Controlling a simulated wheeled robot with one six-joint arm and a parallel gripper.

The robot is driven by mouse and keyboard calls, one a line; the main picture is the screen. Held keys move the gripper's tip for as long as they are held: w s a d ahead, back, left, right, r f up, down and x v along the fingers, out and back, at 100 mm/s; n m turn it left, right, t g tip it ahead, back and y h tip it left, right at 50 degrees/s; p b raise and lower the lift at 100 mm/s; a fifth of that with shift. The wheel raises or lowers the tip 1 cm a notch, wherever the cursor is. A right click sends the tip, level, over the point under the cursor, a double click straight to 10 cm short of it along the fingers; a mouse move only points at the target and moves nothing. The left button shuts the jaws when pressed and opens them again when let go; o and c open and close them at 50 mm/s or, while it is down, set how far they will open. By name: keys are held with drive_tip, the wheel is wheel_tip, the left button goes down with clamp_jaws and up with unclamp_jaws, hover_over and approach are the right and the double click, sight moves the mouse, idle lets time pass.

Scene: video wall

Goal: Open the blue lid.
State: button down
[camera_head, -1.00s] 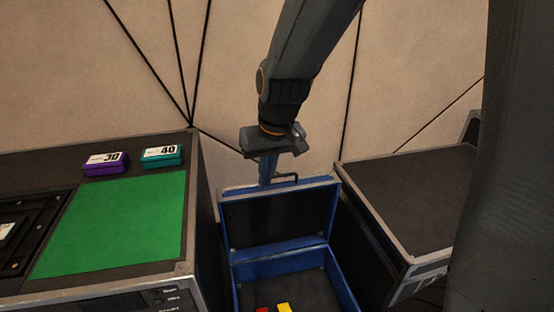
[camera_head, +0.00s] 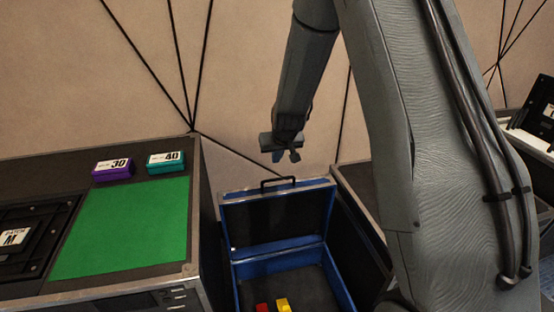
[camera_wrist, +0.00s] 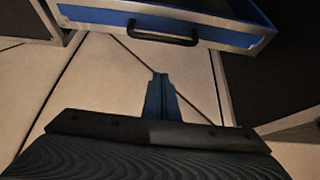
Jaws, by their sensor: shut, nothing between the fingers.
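The blue lid (camera_head: 277,196) stands upright and open at the back of the blue case (camera_head: 345,290), with its dark lining facing me. A black handle (camera_head: 278,182) sits on the lid's top edge. In the wrist view the lid (camera_wrist: 215,32) and its handle (camera_wrist: 163,38) show at the top. My gripper (camera_head: 278,157) is shut and empty, above and behind the lid's top edge, apart from the handle. In the wrist view my gripper's fingers (camera_wrist: 159,80) are together, pointing toward the lid with a gap between.
A red block (camera_head: 262,308) and a yellow block (camera_head: 283,304) lie in the case. At left, a cabinet bears a green mat (camera_head: 120,230), a purple box (camera_head: 112,170) and a teal box (camera_head: 166,162). A dark case (camera_head: 355,190) stands close on the right.

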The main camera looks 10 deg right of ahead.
drive_tip(key=shift+s+f, duration=0.2)
drive_tip(key=shift+f, duration=1.35)
drive_tip(key=shift+s+f, duration=0.15)
drive_tip(key=shift+f, duration=1.4)
